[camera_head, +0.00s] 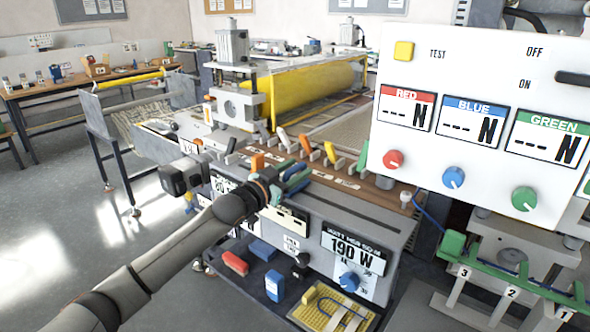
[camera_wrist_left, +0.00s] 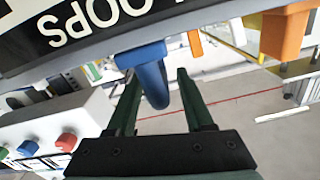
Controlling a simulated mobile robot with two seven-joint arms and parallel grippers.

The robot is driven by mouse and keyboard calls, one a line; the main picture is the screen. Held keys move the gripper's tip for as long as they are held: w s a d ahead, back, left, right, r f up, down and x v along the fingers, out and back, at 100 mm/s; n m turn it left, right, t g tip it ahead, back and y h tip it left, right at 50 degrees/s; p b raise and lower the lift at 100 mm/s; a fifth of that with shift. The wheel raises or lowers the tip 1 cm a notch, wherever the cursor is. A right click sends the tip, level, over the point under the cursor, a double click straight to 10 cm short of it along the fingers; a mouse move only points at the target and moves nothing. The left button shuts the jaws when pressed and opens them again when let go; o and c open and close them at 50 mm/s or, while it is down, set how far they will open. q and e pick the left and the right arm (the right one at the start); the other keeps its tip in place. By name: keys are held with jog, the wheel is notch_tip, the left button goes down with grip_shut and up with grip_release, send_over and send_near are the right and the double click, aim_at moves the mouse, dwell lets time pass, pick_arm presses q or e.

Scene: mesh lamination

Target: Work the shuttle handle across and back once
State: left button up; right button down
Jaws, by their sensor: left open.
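A row of handles in orange, white, yellow and green stands along the top of the long grey machine (camera_head: 372,207). Nothing in view is labelled as the shuttle handle, so I cannot tell which one it is. My left gripper (camera_head: 287,181) is at the machine's front edge, and its fingers are open. In the left wrist view a blue handle (camera_wrist_left: 154,76) hangs between the two dark green fingers of the left gripper (camera_wrist_left: 158,74), with gaps showing beside it. An orange handle (camera_wrist_left: 285,33) is off to the right there. My right gripper is not in view.
A white control panel (camera_head: 470,60) with red, blue and green knobs takes up the upper right. A green numbered rack (camera_head: 512,280) is below it. A red block (camera_head: 235,262), a blue block (camera_head: 274,285) and a yellow board (camera_head: 330,313) lie low in front. Floor at left is clear.

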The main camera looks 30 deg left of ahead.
pick_arm(q)
grip_shut()
dwell(0.3)
dwell(1.1)
